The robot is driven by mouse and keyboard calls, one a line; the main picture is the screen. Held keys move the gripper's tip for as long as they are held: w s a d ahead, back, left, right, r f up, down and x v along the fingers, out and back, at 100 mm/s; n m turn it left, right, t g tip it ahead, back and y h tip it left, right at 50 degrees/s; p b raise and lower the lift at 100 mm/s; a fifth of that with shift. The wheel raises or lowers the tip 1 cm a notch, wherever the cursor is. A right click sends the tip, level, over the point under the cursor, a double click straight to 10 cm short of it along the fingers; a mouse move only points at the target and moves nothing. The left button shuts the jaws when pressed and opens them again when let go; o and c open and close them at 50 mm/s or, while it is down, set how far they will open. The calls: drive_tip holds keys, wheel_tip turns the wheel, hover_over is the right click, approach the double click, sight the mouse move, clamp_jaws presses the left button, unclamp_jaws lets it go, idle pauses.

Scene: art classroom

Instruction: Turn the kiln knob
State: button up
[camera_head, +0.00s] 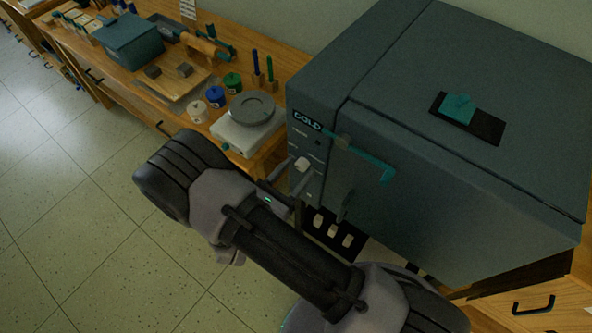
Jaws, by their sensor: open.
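The kiln (440,170) is a large dark grey-green box on the right, with a display reading "COLD" at its upper left front corner. A pale knob (303,164) sticks out of the narrow control panel below the display. My gripper (284,189) is open in front of this panel, close beside the knob and slightly below it in the picture. My arm hides much of the gripper. I cannot tell whether a finger touches the knob, and nothing shows between the fingers.
A teal handle (372,166) juts from the kiln front, right of the knob. A scale-like device with a round grey plate (251,108) stands on the wooden bench left of the kiln, near paint jars (216,97). Several pale pieces (333,231) sit below the panel. The tiled floor at left is clear.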

clamp_jaws()
